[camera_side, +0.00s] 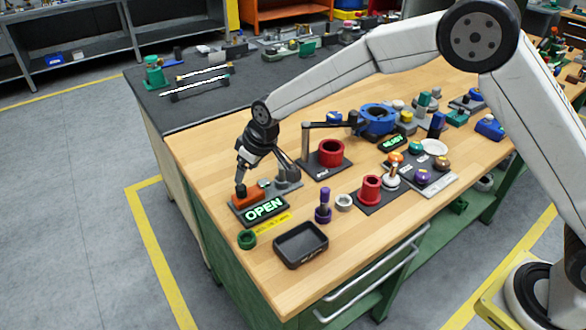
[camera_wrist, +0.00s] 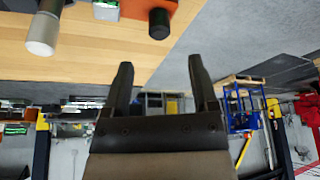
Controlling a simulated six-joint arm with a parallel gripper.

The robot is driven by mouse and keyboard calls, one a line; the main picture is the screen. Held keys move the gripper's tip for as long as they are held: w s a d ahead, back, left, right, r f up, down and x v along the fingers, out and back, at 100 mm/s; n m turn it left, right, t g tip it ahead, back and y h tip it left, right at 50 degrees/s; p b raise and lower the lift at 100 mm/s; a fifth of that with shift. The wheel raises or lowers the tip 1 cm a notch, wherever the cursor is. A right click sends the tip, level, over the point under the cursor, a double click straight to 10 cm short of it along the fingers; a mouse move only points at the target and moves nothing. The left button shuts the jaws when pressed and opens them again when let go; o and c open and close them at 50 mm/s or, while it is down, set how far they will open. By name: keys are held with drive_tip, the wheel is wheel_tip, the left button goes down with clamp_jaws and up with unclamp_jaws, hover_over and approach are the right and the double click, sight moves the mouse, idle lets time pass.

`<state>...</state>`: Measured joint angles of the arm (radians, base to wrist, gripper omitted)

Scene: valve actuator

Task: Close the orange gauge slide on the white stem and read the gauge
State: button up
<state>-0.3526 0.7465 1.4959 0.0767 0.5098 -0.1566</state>
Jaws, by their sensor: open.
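The orange gauge slide (camera_side: 248,198) sits near the left edge of the wooden bench, behind a black display (camera_side: 264,209) reading OPEN in green. Part of the slide (camera_wrist: 128,8) shows at the top of the wrist view, with a black knob (camera_wrist: 159,24) on it. A white-tipped stem (camera_wrist: 42,34) stands left of it there; I cannot pick it out surely in the side view. My gripper (camera_wrist: 160,68) is open and empty. In the wrist view the knob lies beyond the fingertips, between their lines, with a visible gap. In the side view my gripper (camera_side: 243,172) is close above the slide.
A green ring (camera_side: 247,239), a black tray (camera_side: 301,244) and a purple-topped post (camera_side: 323,206) stand in front of the slide. Red cylinders on black plates (camera_side: 331,152) and coloured buttons (camera_side: 422,176) stand to the right. The bench edge is close on the left.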

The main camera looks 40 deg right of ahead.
sight(242, 186)
drive_tip(key=shift+x, duration=3.85)
drive_tip(key=c, duration=0.9)
drive_tip(key=shift+w+d, duration=0.1)
drive_tip(key=shift+d, duration=1.5)
drive_tip(key=o, duration=0.9)
drive_tip(key=v, duration=0.8)
